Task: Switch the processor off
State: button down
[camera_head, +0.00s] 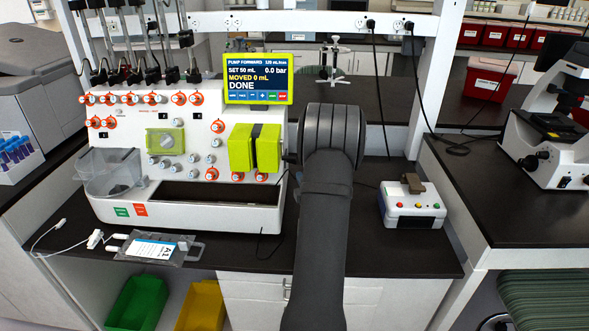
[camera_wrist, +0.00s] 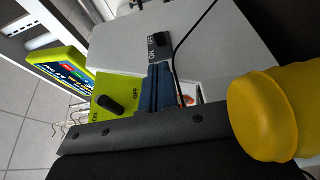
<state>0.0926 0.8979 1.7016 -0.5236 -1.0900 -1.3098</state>
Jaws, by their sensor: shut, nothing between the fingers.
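The processor (camera_head: 142,178) is a white machine on the dark bench in the head view. Its display (camera_head: 258,80) is lit and reads "DONE". In the wrist view, a black switch (camera_wrist: 158,40) with ON and OFF marks sits on the processor's pale side wall (camera_wrist: 128,55). I cannot tell its position. A black lever (camera_wrist: 108,104) with ON and OFF marks sits on a lime-green block (camera_wrist: 122,90). My gripper (camera_wrist: 158,72) shows as blue fingers, shut and empty, pointing toward the black switch, contact unclear. In the head view my arm hides it.
A small white box with coloured buttons (camera_head: 413,208) stands right of my arm. A microscope (camera_head: 552,140) is farther right. A bag (camera_head: 160,248) lies at the bench's front left. In the wrist view a cable (camera_wrist: 187,40) runs beside the switch. A yellow rounded part (camera_wrist: 272,115) fills the right.

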aim_at(291, 162)
jog(key=x, duration=0.7)
